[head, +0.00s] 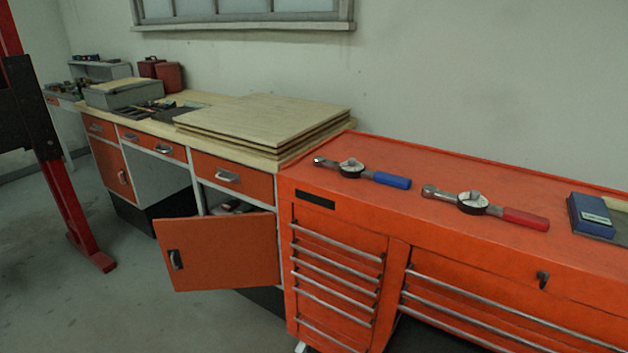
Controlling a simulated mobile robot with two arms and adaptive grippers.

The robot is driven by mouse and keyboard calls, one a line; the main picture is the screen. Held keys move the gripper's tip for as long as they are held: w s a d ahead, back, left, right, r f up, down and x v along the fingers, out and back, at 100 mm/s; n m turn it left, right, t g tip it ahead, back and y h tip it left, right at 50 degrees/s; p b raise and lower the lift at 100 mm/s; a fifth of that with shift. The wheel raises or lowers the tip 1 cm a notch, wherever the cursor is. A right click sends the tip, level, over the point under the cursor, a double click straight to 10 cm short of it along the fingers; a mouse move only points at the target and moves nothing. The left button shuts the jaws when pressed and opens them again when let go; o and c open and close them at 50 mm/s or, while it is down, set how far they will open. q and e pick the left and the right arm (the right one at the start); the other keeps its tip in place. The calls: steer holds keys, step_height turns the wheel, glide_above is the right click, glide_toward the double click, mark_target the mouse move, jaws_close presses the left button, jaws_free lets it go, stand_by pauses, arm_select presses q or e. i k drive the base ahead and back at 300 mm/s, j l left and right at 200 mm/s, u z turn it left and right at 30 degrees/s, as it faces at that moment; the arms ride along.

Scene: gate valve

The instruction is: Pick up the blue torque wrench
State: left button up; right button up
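A torque wrench with a blue handle (389,180) lies on top of the orange tool cabinet (560,262), towards its left end. It has a metal head at its left and a round dial in its middle. A similar torque wrench with a red handle (525,219) lies to its right, apart from it and nearer the cabinet's front edge. Neither of my grippers shows in the head view.
A blue box (590,215) sits at the right on the cabinet. Stacked wooden boards (265,118) lie on the workbench to the left, beside the cabinet. An orange bench door (220,252) hangs open. A red post (65,200) stands at far left.

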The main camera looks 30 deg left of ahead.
mark_target(358, 170)
steer(key=u, duration=0.8)
steer(key=z, duration=0.3)
steer(key=i+j+z, duration=0.15)
steer(key=j+z, duration=0.15)
steer(key=z, duration=0.15)
steer(key=i+j+z, duration=0.1)
steer(key=j+z, duration=0.2)
steer(key=z, duration=0.2)
steer(key=j+z, duration=0.7)
steer(key=z, duration=0.2)
